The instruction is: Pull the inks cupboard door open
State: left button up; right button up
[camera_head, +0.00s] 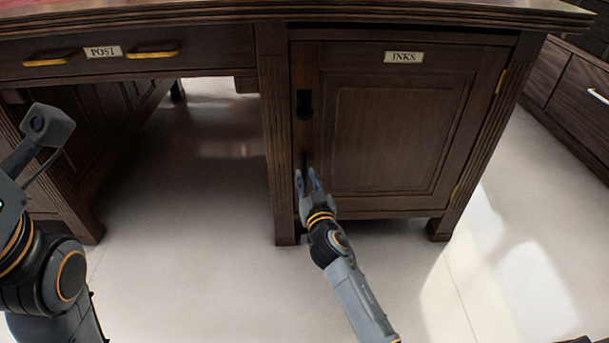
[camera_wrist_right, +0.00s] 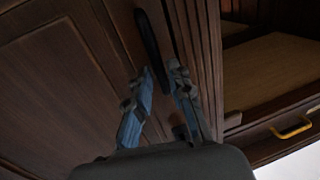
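The inks cupboard door (camera_head: 395,140) is a dark wooden panelled door under a pale INKS label (camera_head: 403,57). It looks closed in its frame, with brass hinges on its right edge. A dark upright handle (camera_head: 304,159) is near its left edge; it also shows as a black bar in the right wrist view (camera_wrist_right: 150,38). My right gripper (camera_head: 307,174) is at the handle's lower part. In the right wrist view its fingers (camera_wrist_right: 162,68) stand apart, one on each side of the bar; firm contact is not clear. My left gripper is not in view.
A black plate (camera_head: 304,104) is higher on the door's left edge. A POST drawer (camera_head: 105,52) with brass handles is to the left, above an open knee space. The pale floor (camera_head: 400,285) before the door is clear except for my right arm. Another cabinet (camera_head: 575,95) stands at right.

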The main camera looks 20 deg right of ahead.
jog(key=shift+w+d, duration=0.1)
jog(key=shift+w, duration=1.15)
grip_shut()
